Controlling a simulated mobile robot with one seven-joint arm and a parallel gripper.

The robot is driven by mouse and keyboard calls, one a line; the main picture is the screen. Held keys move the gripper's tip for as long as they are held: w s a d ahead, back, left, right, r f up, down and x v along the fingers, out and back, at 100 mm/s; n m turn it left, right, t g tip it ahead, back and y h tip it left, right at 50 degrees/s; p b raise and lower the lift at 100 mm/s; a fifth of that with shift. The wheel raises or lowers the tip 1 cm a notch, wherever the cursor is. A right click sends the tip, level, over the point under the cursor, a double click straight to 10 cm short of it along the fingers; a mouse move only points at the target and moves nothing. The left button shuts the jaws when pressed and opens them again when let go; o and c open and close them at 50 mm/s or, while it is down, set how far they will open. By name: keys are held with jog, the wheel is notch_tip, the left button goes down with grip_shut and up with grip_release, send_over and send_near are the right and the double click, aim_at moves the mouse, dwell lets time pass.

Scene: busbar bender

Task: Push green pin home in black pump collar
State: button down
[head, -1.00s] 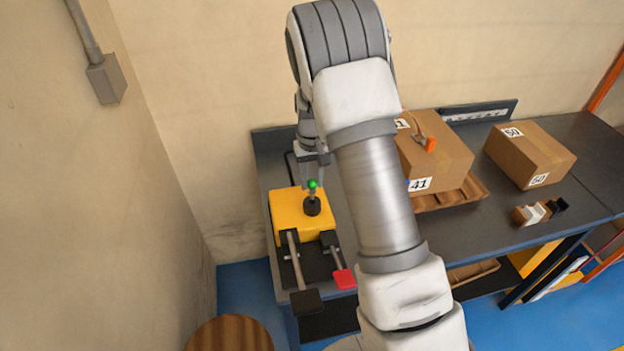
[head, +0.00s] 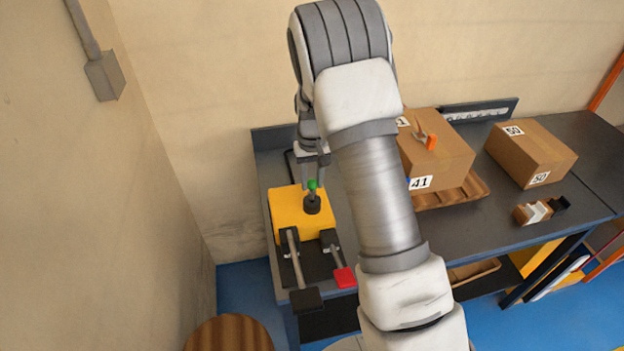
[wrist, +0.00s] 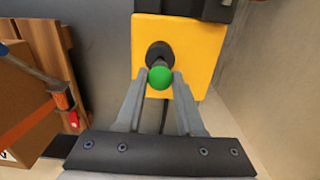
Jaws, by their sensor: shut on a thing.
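The green pin (head: 312,184) stands upright above the black pump collar (head: 312,205) on the yellow block of the bender (head: 287,206). In the wrist view the pin's round green head (wrist: 160,77) sits between my two fingertips, with the black collar (wrist: 158,53) just beyond it. My gripper (wrist: 159,80) is shut on the pin at its head. In the head view my gripper (head: 314,172) comes down from above and behind the pin. How deep the pin sits in the collar is hidden by the head and fingers.
Two levers, one with a black pad (head: 307,299) and one with a red pad (head: 344,277), project from the bender's front. A cardboard box marked 41 (head: 440,160) on a brown tray stands to the right, and a box marked 50 (head: 530,154) beyond it. A wall is close on the left.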

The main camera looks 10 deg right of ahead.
aim_at(312, 189)
jog(key=shift+f+b, duration=1.15)
jog(key=shift+f, duration=0.45)
jog(key=shift+c, duration=2.2)
grip_release()
jog(key=shift+r, duration=0.1)
notch_tip(312, 189, up, 17)
jog(key=shift+r, duration=0.2)
